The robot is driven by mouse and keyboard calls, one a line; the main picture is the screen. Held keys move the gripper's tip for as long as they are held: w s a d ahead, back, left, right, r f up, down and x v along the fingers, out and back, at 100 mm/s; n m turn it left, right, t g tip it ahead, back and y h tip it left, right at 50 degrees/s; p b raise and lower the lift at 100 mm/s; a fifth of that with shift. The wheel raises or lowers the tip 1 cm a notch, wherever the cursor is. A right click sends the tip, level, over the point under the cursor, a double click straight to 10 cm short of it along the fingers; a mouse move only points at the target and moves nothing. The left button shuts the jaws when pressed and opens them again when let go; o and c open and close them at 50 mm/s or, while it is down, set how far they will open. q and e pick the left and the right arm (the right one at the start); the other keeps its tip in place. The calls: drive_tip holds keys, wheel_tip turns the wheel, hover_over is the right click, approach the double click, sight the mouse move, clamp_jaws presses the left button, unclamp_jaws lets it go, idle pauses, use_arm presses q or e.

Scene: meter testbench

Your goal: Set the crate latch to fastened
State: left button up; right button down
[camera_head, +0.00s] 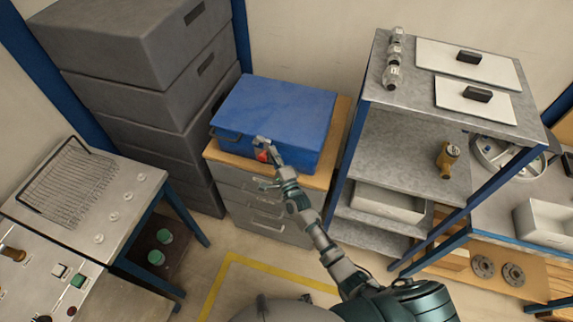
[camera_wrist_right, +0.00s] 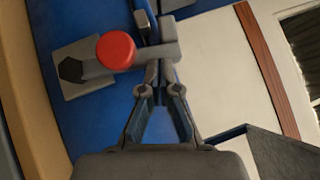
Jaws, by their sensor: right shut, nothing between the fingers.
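The blue crate (camera_head: 275,110) stands closed on the wooden top of a grey drawer cabinet. Its latch (camera_head: 262,155) is on the front face and has a red part. In the right wrist view the latch shows as a grey plate (camera_wrist_right: 82,72) with a round red knob (camera_wrist_right: 115,52). My right gripper (camera_head: 263,142) is at the crate's front, right by the latch. In the wrist view its fingers (camera_wrist_right: 152,25) are shut and empty, just to the right of the red knob; I cannot tell whether they touch it. My left gripper is not in view.
Stacked dark grey bins (camera_head: 150,85) stand left of the crate. A metal shelf unit (camera_head: 415,150) stands close on the right. The drawer cabinet (camera_head: 262,205) is below. A bench with a wire rack (camera_head: 68,182) is at the left. Floor in front is open.

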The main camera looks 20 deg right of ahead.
drive_tip(key=shift+w+a+r, duration=0.35)
drive_tip(key=shift+w+a, duration=0.05)
drive_tip(key=shift+a, duration=0.25)
idle(0.4)
